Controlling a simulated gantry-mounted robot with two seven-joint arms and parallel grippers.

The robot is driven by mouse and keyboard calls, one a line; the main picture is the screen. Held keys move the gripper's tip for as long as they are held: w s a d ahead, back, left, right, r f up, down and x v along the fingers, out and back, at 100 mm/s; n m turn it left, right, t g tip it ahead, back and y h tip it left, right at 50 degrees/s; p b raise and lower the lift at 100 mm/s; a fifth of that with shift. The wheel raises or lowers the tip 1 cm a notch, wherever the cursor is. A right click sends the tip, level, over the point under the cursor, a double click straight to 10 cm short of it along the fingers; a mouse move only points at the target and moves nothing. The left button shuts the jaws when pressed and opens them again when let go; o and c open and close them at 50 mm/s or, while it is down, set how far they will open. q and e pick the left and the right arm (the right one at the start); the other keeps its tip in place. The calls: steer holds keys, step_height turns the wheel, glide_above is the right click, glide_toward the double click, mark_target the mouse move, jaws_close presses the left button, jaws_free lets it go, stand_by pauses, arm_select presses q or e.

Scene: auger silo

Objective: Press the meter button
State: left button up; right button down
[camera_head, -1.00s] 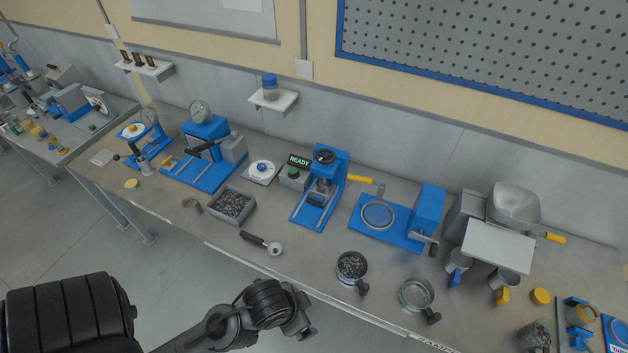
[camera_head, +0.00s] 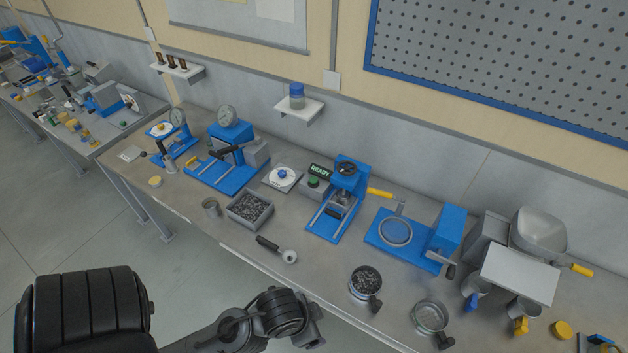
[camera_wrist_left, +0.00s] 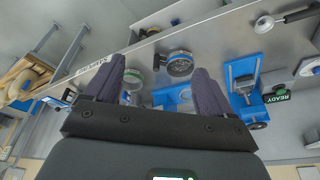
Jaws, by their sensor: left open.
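The meter is a small grey box with a dark READY display (camera_head: 320,169) in green letters and a round green button (camera_head: 314,182) below it. It stands on the bench between a white dial plate (camera_head: 282,178) and a blue press (camera_head: 345,190). The READY display also shows upside down at the right of the left wrist view (camera_wrist_left: 277,97). My left gripper (camera_wrist_left: 158,80) is open with nothing between its fingers, above the bench and apart from the meter. In the head view only my left arm shows, at the bottom. My right gripper is not in view.
A grey bin (camera_head: 250,210) of dark pellets and a black-handled tool (camera_head: 278,249) lie in front of the meter. A pellet-filled cup (camera_head: 364,284) and an empty cup (camera_head: 430,317) stand near the front edge. A shelf (camera_head: 299,107) hangs above the bench.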

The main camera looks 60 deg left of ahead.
arm_select(q)
jaws_close()
stand_by(1.4)
